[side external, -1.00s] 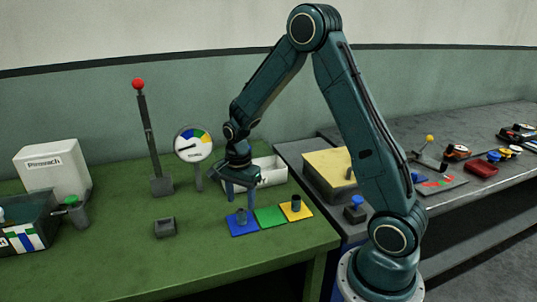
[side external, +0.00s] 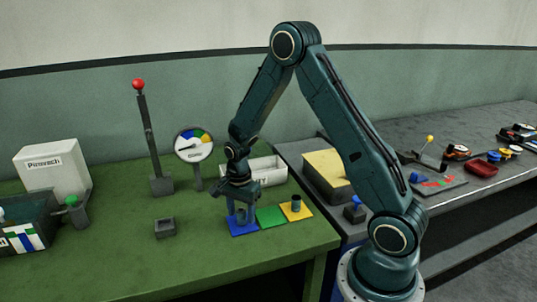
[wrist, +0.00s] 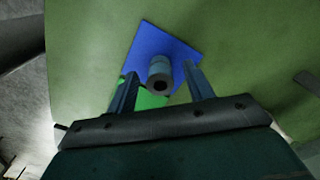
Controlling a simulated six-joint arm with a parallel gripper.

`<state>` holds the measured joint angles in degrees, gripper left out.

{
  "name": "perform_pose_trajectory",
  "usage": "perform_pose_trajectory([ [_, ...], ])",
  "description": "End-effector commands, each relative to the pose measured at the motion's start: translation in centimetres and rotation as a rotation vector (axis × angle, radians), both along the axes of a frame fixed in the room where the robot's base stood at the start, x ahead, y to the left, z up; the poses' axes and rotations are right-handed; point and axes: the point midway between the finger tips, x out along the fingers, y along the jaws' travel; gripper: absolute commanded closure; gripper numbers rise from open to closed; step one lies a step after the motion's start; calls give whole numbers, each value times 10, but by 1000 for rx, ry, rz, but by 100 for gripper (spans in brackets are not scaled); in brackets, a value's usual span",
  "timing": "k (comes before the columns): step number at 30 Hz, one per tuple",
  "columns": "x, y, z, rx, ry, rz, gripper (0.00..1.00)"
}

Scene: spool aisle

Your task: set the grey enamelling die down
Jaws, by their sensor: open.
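A small grey cylinder with a dark hole in its top, which looks like the grey enamelling die (side external: 241,217), stands upright on a blue square (side external: 240,230) on the green bench. In the wrist view the die (wrist: 160,72) is on the blue square (wrist: 165,42). My gripper (side external: 241,208) is open and low over the blue square. In the wrist view the fingers of my gripper (wrist: 159,72) are on either side of the die, with a gap visible on each side. In the side view the fingers partly hide the die.
A green square (side external: 270,217) and a yellow square (side external: 296,210) with a dark cylinder (side external: 296,204) lie right of the blue one. A white bin (side external: 265,172) is behind. A dial gauge (side external: 193,146), a red-knobbed lever (side external: 150,140) and a grey block (side external: 165,228) stand to the left. The front bench is clear.

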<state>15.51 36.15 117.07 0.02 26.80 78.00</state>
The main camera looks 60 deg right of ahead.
Motion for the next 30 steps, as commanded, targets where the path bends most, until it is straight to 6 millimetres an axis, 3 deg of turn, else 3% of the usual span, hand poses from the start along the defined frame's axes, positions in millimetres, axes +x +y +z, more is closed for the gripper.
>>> perform_pose_trajectory([
  [13, 0, 0, 0, 0, 0, 0, 48],
  [18, 0, 0, 0, 0, 0, 0, 81],
  [21, 0, 0, 0, 0, 0, 0, 96],
  [30, 0, 0, 1, 0, 0, 0, 100],
])
